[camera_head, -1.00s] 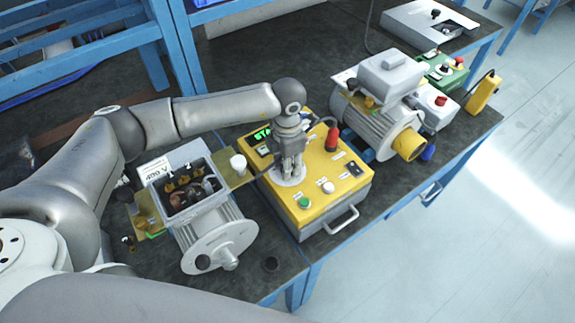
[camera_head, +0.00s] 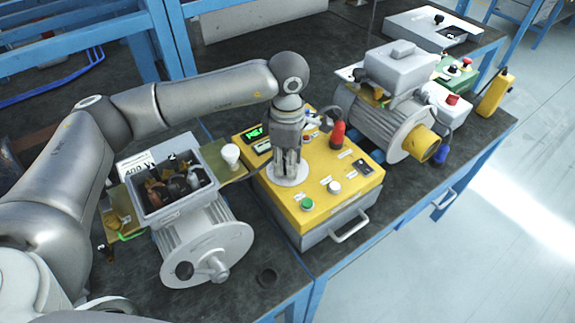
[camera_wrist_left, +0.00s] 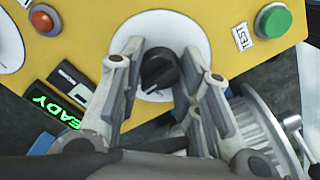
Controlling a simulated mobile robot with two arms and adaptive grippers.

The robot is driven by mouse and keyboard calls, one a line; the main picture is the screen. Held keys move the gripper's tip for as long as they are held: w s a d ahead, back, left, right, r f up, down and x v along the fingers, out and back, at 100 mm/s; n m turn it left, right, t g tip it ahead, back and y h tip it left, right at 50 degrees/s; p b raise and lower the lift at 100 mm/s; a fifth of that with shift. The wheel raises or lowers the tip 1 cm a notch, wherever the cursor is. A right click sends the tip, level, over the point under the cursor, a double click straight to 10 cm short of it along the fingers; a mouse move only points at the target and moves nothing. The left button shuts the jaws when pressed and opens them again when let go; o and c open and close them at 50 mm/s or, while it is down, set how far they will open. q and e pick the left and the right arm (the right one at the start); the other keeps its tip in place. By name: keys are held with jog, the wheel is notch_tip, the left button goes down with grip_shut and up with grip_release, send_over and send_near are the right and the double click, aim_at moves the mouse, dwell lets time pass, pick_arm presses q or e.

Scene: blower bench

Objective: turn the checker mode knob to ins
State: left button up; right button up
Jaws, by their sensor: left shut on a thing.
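The yellow checker box (camera_head: 325,165) stands on the bench. In the left wrist view its black mode knob (camera_wrist_left: 159,70) sits on a round white dial (camera_wrist_left: 190,28). My left gripper (camera_head: 288,174) points down at the dial, and in the head view its fingers hide the knob. In the wrist view its fingers stand on both sides of the knob, shut on it. The dial markings are not readable. The checker's display (camera_wrist_left: 57,112) reads READY in green. My right gripper is not in view.
A green button (camera_head: 307,203) and a white button (camera_head: 334,187) are on the box's front part. An opened motor (camera_head: 205,245) is to the left, another motor (camera_head: 385,125) to the right.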

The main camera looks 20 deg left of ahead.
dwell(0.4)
pick_arm(q)
jog(key=o, duration=1)
notch_tip(320, 180, up, 12)
jog(key=shift+r, duration=0.1)
dwell(0.4)
